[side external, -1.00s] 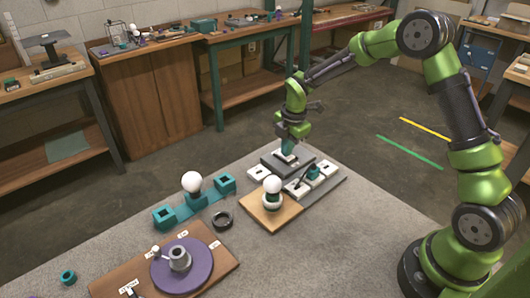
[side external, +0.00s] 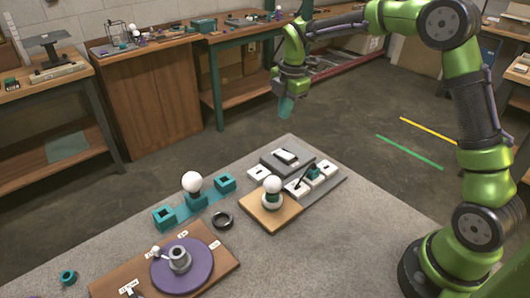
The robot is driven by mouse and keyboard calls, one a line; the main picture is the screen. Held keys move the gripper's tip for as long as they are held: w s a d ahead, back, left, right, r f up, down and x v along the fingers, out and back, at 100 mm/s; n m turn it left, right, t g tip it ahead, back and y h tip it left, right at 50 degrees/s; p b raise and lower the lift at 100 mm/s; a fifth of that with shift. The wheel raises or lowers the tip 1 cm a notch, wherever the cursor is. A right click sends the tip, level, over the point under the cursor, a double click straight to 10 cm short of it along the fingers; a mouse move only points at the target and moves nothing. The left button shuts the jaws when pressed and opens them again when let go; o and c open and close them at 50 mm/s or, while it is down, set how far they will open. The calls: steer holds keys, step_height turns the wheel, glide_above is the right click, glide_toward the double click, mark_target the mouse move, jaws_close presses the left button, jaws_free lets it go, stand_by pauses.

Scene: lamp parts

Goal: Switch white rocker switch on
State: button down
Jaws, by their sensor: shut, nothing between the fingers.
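The white rocker switch (side external: 286,156) sits on a dark grey block on the grey switch board (side external: 325,182), at the far side of the table. Its exact tilt is too small to tell. My gripper (side external: 285,110) is shut and empty, with teal fingers pointing down. It is in the air well above the rocker switch, apart from it. A white bulb (side external: 272,184) stands upright on the wooden base (side external: 262,213) just in front of the board; it looks plain white.
White sockets and a teal plug piece (side external: 313,172) sit on the board beside the rocker. The right front table is clear.

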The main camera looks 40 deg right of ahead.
step_height(320, 180, up, 2)
steer(key=shift+w+r, duration=0.1)
steer(key=shift+w, duration=0.05)
stand_by(0.3)
